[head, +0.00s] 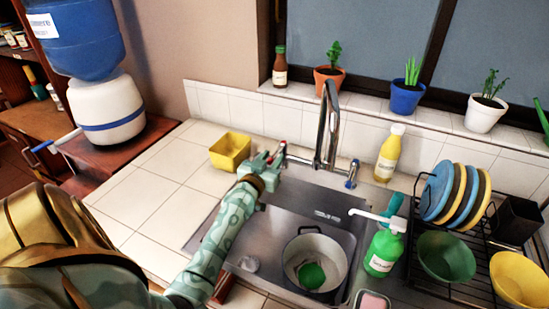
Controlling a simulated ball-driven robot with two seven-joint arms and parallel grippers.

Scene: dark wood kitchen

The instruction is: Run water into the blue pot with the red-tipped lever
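The steel faucet (331,120) stands behind the sink, its spout above the basin; I see no water stream. A red-tipped lever (283,145) is on its left side, a blue-tipped lever (352,172) on its right. My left gripper (268,160) is at the red-tipped lever, seemingly touching it; the finger gap is too small to read. A pot (336,258) with a pale inside and dark rim stands in the sink (262,225), with a green thing (311,275) in it. Its outer color is mostly hidden. My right gripper is not in view.
A yellow container (230,151) stands just left of my gripper. A green soap bottle (383,250) and a dish rack (460,285) with plates and bowls stand right of the sink. A blue plant pot (406,97) is on the windowsill. The left counter is mostly clear.

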